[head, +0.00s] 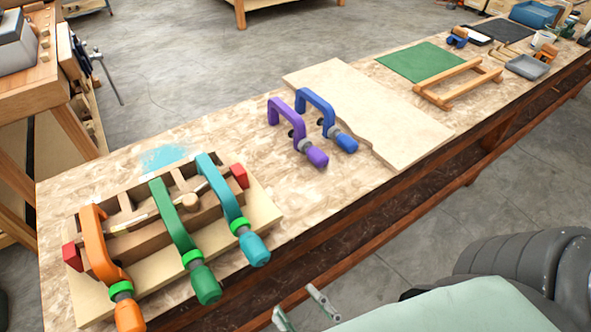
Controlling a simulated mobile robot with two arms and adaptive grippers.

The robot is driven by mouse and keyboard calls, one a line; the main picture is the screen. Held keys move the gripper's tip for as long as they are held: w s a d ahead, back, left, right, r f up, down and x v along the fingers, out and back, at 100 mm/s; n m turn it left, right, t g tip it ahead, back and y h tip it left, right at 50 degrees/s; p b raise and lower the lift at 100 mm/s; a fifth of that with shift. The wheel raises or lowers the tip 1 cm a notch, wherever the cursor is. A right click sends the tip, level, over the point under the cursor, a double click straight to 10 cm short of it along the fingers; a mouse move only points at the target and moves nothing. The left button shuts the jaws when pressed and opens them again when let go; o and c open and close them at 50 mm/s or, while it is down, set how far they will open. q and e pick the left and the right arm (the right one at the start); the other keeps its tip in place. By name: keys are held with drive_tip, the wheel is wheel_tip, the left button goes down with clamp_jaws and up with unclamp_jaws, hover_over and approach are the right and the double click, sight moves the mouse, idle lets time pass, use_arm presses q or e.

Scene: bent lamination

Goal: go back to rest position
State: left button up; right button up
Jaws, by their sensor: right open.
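My right gripper (298,303) shows at the bottom edge, in front of the bench, with its two fingertips apart and nothing between them. Most of the right hand is hidden by my own pale green and dark parts. My left gripper is out of the picture. On the left of the bench, a wooden bending form (262,207) carries an orange clamp (98,248), a green clamp (172,215) and a teal clamp (222,190) across a curved strip. The right gripper is apart from all of them.
Farther right are a green mat (420,60), a wooden frame (450,82) and a grey tray (527,67). Open floor (420,240) lies before the bench.

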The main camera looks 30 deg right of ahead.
drive_tip(key=s+a+f+n+g+y, duration=0.2)
drive_tip(key=a+f+n+g+y, duration=0.25)
drive_tip(key=a+f+n, duration=0.45)
drive_tip(key=s+a+f+n+g+y, duration=0.35)
drive_tip(key=a+f+n+g, duration=0.2)
drive_tip(key=f+n, duration=0.6)
drive_tip(key=s+f+n+g+h, duration=0.1)
drive_tip(key=s+f+n+g, duration=0.25)
drive_tip(key=f+n, duration=0.4)
drive_tip(key=s+f+n+g+h, duration=0.1)
drive_tip(key=s+f+n+g, duration=0.25)
drive_tip(key=f+n, duration=0.4)
drive_tip(key=s+d+f+n+g+h+p, duration=0.1)
drive_tip(key=s+d+f+n+g+h, duration=0.15)
drive_tip(key=d+f+n, duration=0.55)
drive_tip(key=s+d+f+n+g+h, duration=0.25)
drive_tip(key=d+f+n, duration=0.4)
drive_tip(key=n, duration=0.35)
drive_tip(key=w+d+f+n+h, duration=0.2)
drive_tip(key=d+n, duration=0.3)
drive_tip(key=n, duration=0.3)
drive_tip(key=w+d+f+n+h, duration=0.2)
drive_tip(key=d+n, duration=0.4)
drive_tip(key=n, duration=0.2)
drive_tip(key=shift+d+f+t+h+p, duration=0.25)
drive_tip(key=shift+t+h+p, duration=0.05)
drive_tip(key=shift+t+p, duration=0.1)
drive_tip(key=shift+s, duration=0.1)
